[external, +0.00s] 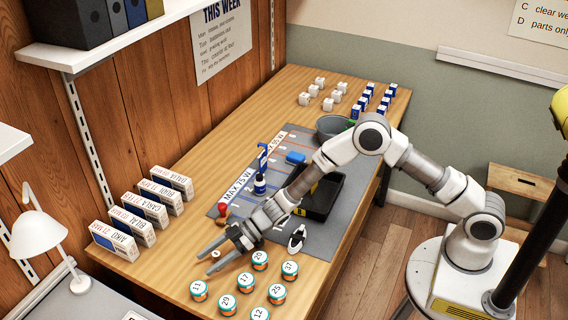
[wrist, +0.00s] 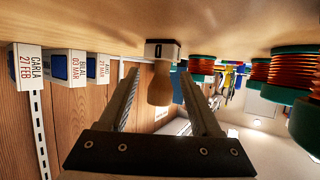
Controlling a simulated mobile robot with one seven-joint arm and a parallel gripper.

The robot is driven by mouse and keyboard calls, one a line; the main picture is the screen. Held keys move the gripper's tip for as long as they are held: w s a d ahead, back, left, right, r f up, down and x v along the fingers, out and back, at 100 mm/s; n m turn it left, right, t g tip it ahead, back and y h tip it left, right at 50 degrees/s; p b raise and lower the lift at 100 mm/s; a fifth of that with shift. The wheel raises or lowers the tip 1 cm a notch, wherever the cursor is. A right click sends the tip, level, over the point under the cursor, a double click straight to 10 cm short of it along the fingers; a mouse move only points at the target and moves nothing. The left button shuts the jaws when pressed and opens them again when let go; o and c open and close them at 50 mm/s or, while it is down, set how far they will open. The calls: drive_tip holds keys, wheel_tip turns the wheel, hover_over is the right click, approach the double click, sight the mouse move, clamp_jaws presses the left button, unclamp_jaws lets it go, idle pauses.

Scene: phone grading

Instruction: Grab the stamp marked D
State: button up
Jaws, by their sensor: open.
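The base has a dark label with one mark, too small to read surely as D. My gripper (wrist: 160,74) is open, and the handle appears between its two fingers with gaps on both sides. In the external view my gripper (external: 207,262) is low over the front of the table, its fingers on either side of a small pale thing (external: 215,253), apparently this stamp. A red-handled item (external: 222,209) lies farther back on the mat.
A row of named boxes (external: 115,241) lines the left edge.

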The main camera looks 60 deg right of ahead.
drive_tip(key=shift+w+a+f, duration=0.2)
drive_tip(key=shift+w+a, duration=0.05)
drive_tip(key=shift+a, duration=0.15)
clamp_jaws()
